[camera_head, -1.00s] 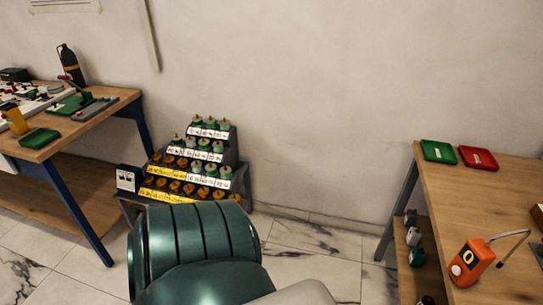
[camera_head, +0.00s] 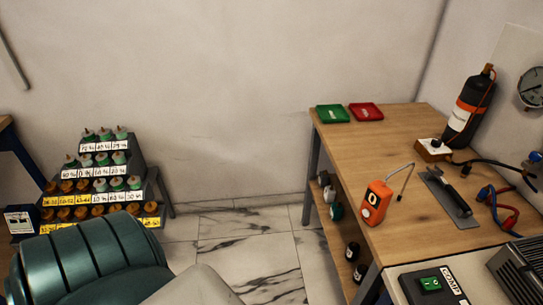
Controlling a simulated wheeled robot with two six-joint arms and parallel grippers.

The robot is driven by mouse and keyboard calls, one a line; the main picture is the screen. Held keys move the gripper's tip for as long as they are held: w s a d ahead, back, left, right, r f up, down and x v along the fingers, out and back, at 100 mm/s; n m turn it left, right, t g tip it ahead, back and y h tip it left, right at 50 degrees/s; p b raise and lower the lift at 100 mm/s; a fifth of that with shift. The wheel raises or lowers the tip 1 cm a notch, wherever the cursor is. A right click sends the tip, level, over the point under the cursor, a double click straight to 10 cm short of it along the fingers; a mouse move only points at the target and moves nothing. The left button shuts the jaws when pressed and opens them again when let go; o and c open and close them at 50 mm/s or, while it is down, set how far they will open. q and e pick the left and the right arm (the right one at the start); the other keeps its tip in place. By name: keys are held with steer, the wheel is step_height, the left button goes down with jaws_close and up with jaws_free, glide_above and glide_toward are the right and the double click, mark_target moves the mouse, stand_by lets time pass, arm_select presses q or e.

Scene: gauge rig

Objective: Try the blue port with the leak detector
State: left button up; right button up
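An orange handheld device (camera_head: 375,203) stands upright on the right-hand wooden bench, near its left edge. It has a dark display, a pale round button and a thin bent probe (camera_head: 399,172); it looks like the leak detector. Blue and red looped parts (camera_head: 490,200) lie at the right of the bench. A small blue part (camera_head: 533,160) shows at the far right edge. I cannot tell whether either blue part is the blue port. Neither gripper is in view; a teal arm link of mine fills the lower left.
A stepped rack (camera_head: 139,160) of capped fittings stands left. Marble floor (camera_head: 250,250) between is clear.

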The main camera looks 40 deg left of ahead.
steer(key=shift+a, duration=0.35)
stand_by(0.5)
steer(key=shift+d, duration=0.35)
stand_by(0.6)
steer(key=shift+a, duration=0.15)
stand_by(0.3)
